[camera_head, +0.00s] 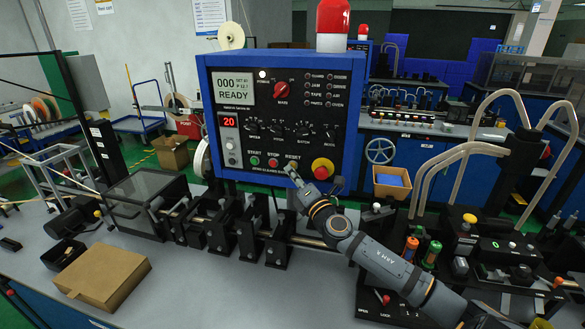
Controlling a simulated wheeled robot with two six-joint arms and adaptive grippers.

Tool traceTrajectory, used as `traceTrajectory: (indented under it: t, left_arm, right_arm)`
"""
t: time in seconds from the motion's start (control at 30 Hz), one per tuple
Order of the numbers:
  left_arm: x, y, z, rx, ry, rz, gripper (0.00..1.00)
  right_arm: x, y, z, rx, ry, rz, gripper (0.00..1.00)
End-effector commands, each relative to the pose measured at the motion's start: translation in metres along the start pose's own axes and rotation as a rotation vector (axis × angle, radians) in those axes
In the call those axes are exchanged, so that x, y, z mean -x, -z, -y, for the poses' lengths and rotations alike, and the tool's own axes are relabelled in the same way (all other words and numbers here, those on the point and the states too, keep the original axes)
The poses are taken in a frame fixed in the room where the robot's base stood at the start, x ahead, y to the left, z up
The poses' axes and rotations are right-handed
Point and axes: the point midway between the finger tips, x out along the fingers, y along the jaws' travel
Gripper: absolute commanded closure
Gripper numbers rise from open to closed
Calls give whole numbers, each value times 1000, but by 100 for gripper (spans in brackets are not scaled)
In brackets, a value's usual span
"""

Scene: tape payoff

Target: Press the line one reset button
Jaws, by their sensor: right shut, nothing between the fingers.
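A blue control panel (221,172) stands at the centre, its display reading READY. Along its lower edge are a green START button (254,160), a red STOP button (273,162) and a RESET label (292,159). My right gripper (290,171) is shut and empty, its fingertips at the panel's lower edge just below the RESET label. The gripper hides most of the reset button, and I cannot tell whether the tips touch it. My left gripper is not in view.
A red emergency-stop knob (322,168) on a yellow base sits just right of the gripper. Black roller blocks (220,232) stand below the panel. A cardboard box (103,275) lies at the front left, with free grey tabletop (215,290) beside it.

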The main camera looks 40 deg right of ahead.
Motion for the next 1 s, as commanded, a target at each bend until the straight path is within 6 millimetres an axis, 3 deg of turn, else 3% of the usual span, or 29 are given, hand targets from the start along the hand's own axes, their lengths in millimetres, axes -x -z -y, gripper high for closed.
traceTrajectory:
  t: [0.3,0.73,1.0]
  left_arm:
    - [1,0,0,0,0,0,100]
    - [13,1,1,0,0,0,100]
    - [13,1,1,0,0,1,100]
  right_arm:
    - [3,2,-2,0,1,0,100]
    - [37,27,-27,-2,1,-1,100]
    - [43,31,-31,1,0,1,100]
